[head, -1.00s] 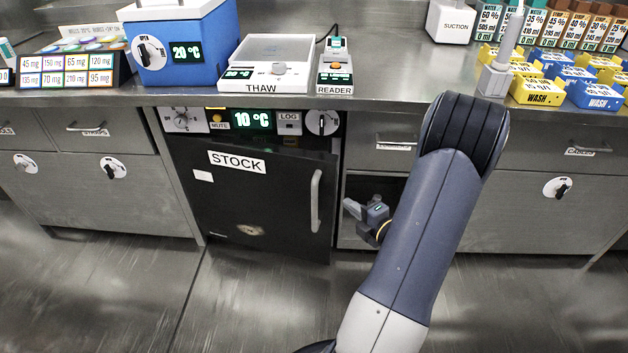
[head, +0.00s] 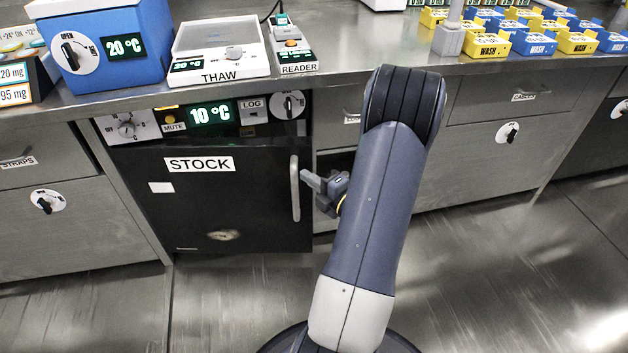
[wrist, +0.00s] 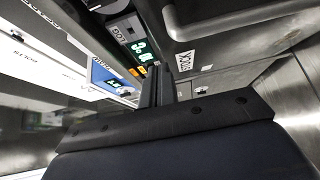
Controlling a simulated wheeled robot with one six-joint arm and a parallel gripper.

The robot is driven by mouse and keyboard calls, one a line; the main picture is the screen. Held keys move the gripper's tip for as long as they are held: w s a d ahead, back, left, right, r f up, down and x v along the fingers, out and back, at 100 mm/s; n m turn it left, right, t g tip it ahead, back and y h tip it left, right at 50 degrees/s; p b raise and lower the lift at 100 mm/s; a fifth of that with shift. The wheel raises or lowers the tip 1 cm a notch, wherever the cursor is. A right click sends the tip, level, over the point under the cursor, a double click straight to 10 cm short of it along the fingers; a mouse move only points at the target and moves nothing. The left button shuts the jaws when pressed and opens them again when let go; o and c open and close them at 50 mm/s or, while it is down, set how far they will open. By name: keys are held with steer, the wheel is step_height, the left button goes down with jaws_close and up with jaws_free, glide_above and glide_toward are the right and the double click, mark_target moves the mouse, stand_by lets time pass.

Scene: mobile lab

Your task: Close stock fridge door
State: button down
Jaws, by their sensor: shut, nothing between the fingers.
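The stock fridge door (head: 215,205) is a dark panel with a white STOCK label and a vertical metal handle (head: 295,188) at its right side. It looks almost in line with the fridge front, with a dark gap along its upper right edge; whether it is fully shut I cannot tell. My gripper (head: 310,178) is just right of the handle, fingers pointing left towards it; contact is unclear. My arm hides part of the cabinet behind.
The fridge panel (head: 208,114) above the door reads 10 °C. The worktop above holds a blue box (head: 110,50), a THAW unit (head: 220,52), a reader (head: 292,45) and wash trays (head: 530,40). Floor (head: 230,300) in front of the door is clear.

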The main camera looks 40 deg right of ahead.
mark_target(293, 165)
steer(key=w, duration=0.6)
steer(key=shift+w+a+b, duration=0.2)
steer(key=shift+w+b, duration=0.2)
steer(key=shift+w+d, duration=0.75)
steer(key=shift+d, duration=0.25)
steer(key=shift+w+d, duration=0.5)
